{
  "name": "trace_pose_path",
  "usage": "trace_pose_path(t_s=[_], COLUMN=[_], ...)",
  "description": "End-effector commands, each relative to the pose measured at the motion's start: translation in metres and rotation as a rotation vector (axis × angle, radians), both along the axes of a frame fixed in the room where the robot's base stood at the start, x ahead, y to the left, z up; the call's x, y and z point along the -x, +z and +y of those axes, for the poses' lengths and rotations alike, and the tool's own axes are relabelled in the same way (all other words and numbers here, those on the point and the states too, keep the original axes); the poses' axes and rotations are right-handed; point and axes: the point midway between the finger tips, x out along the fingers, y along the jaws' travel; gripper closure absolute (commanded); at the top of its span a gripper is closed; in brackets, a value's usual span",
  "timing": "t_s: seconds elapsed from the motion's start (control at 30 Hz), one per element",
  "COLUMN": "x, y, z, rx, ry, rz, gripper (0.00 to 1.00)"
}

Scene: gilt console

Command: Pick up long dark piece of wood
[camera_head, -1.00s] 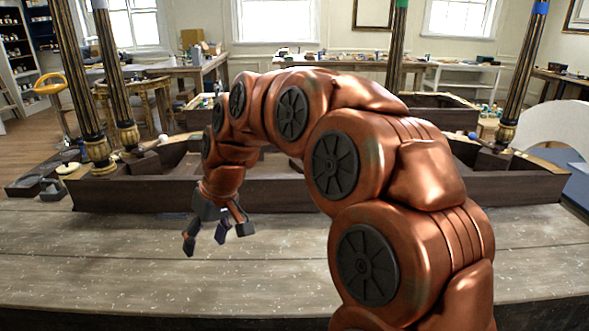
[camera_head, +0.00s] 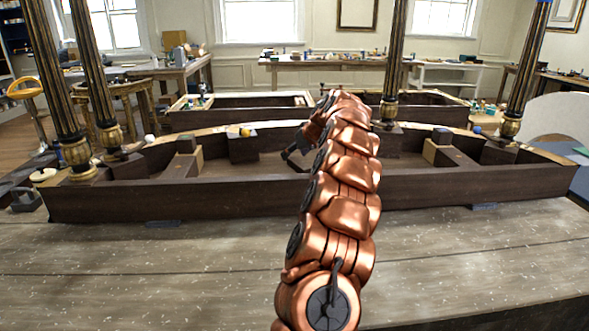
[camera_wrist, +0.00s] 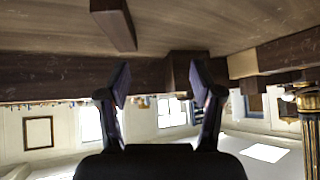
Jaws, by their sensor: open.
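A long dark wooden rail (camera_head: 180,196) forms the front of a low frame on the workbench, running nearly the whole width of the head view. My gripper (camera_head: 294,158) is beyond this rail, over the inside of the frame, partly hidden by my arm. In the wrist view, which looks upside down, my gripper (camera_wrist: 159,85) is open with nothing between its fingers. A dark wooden rail (camera_wrist: 50,80) runs behind the fingers there. A shorter dark bar (camera_wrist: 113,22) projects at the top. I cannot tell which piece the task names.
Fluted dark and gold legs (camera_head: 102,75) stand up from the frame's corners. Dark blocks (camera_head: 242,147) sit inside the frame. A second frame (camera_head: 240,108) lies behind. The workbench (camera_head: 130,270) is bare in front. A grey clamp-like object (camera_head: 25,200) is at the left.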

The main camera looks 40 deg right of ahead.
Motion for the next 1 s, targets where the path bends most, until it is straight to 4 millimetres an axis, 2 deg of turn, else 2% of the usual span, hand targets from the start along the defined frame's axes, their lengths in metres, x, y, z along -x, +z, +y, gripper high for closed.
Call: trace_pose_path(t_s=[0.03, 0.1, 0.17, 0.37, 1.0], x=[0.005, 0.013, 0.017, 0.014, -0.012], y=[-0.005, -0.011, -0.021, -0.027, -0.054], z=[-0.019, -0.038, -0.05, -0.05, -0.057], rx=[0.019, 0.039, 0.052, 0.055, 0.053], ry=[-0.023, -0.045, -0.058, -0.056, -0.057], rz=[-0.005, -0.01, -0.012, -0.014, -0.01], gripper=[0.34, 0.34, 0.34, 0.34, 0.34])
